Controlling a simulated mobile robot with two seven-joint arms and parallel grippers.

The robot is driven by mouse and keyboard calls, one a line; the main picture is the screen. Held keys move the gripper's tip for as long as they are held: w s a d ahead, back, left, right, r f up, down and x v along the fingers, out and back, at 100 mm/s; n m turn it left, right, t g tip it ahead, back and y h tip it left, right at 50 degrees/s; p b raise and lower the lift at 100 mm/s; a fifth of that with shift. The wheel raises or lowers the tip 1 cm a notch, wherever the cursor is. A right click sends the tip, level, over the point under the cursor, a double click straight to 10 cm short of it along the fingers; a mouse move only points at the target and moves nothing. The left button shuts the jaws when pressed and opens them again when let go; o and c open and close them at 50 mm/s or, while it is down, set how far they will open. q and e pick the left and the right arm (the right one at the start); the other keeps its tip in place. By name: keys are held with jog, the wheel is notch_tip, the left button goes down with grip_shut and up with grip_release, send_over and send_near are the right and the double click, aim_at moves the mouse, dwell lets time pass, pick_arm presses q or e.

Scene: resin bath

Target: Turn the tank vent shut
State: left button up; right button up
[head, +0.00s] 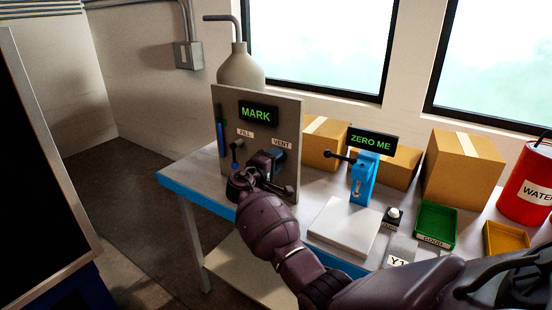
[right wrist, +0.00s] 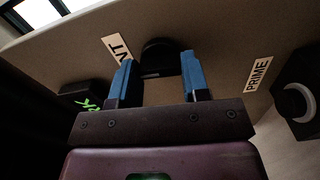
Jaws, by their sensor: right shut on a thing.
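The tank vent's black knob (right wrist: 158,48) sits on the panel beside the VENT label, which shows partly in the right wrist view (right wrist: 118,46) and fully in the head view (head: 281,143). My right gripper (head: 277,158) is at the panel just below that label. In the right wrist view its two blue fingers (right wrist: 159,70) stand on either side of the knob and are shut on it. The gripper hides most of the knob in the head view. The grey panel (head: 289,112) stands upright on the bench. My left gripper is out of view.
A FILL valve (head: 236,150) is close left of the gripper. A PRIME label (right wrist: 259,73) and black fitting (right wrist: 300,100) are nearby. A grey bottle (head: 240,70) stands behind the panel. A blue ZERO ME stand (head: 364,178), boxes and trays occupy the bench to the right.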

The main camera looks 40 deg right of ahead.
jog(key=shift+r+n, duration=0.15)
jog(key=shift+n, duration=0.45)
jog(key=o, duration=0.9)
jog(key=v, duration=1)
jog(key=shift+s+a, duration=0.15)
jog(key=shift+a, duration=0.2)
